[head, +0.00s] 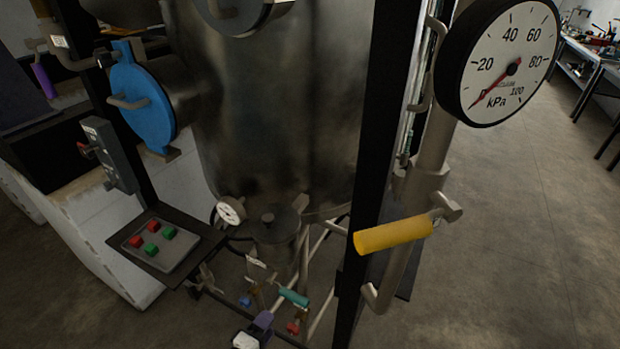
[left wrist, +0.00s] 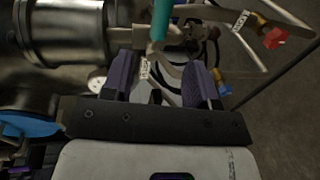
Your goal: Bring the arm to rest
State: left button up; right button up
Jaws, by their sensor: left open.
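My left gripper (head: 262,320) is low in the head view, beneath the steel vessel and near small valves and pipes. In the left wrist view its two purple fingers (left wrist: 160,78) are spread apart. A pale tagged part shows between them, and I cannot tell whether the fingers touch it. The teal handle (head: 293,297) is just right of the gripper in the head view. It is also beyond the fingertips in the left wrist view (left wrist: 161,20). My right gripper is not in view.
Close by are a red handle (head: 293,327) and a blue handle (head: 245,301). A black post (head: 375,130), a yellow lever (head: 392,235) and a large pressure gauge (head: 510,62) stand at right. A button panel (head: 160,247) is at left. Open floor (head: 530,240) lies far right.

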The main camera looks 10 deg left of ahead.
pick_arm(q)
jog(key=s+d+f+m+g+h, duration=0.25)
jog(key=m+g, duration=0.25)
jog(key=m, duration=0.4)
jog(key=s+a+r+m+g+y, duration=0.2)
jog(key=s+a+r+m+y, duration=0.15)
jog(key=s, duration=0.55)
jog(key=s+a+r+m+g+y, duration=0.2)
jog(key=s+r+m+y, duration=0.15)
jog(key=s, duration=0.55)
jog(key=s+f+m+g, duration=0.1)
jog(key=s+f+g, duration=0.25)
jog(key=s, duration=0.55)
jog(key=w+p+v, duration=0.3)
jog(key=p+v, duration=1.1)
jog(key=p, duration=0.1)
jog(key=w+r+p+v, duration=0.1)
jog(key=w+p+v, duration=0.2)
jog(key=p+v, duration=1.1)
jog(key=shift+w+d+r+t+p, duration=0.15)
jog(key=shift+w+r+t+p, duration=0.3)
jog(key=shift+r, duration=0.1)
